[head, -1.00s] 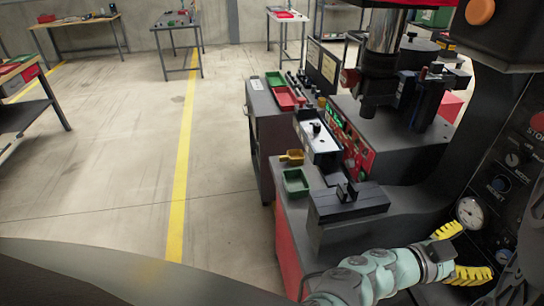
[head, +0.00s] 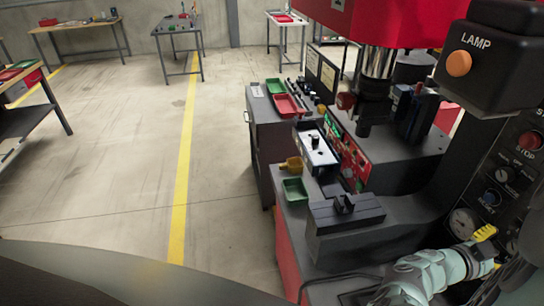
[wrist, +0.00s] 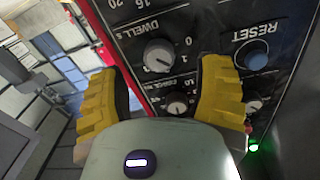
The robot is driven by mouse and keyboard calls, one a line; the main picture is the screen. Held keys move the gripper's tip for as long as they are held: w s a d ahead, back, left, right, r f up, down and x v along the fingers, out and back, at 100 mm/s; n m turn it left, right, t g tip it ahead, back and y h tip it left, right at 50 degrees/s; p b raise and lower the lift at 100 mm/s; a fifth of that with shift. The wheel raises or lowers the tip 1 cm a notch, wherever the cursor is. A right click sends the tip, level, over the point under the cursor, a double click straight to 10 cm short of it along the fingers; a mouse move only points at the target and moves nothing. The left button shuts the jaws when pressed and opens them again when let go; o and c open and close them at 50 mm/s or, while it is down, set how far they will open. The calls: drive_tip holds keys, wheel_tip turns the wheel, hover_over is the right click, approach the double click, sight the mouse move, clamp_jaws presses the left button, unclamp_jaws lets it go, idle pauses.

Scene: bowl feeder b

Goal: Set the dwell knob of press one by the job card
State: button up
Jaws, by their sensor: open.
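The dwell knob (wrist: 159,55), a round grey knob under the label "DWELL s", sits on the dark panel in the wrist view. I cannot tell its exact setting. My gripper (wrist: 165,70) is open, with its two yellow ribbed fingers either side of the knob in the picture; I see no clear contact. In the head view my gripper (head: 487,246) is at the lower right, by the panel of the press (head: 375,25), and is partly hidden. Two pale cards (head: 328,74) stand on a dark board behind the press; their writing is too small to read.
Near the dwell knob are a smaller knob (wrist: 178,104), a blue reset button (wrist: 257,56) and a lit green lamp (wrist: 254,148). The lamp box (head: 490,62) overhangs the panel. A green bin (head: 294,190) stands on the bench.

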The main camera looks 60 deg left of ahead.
sight(513, 248)
drive_tip(key=shift+x, duration=1.7)
clamp_jaws()
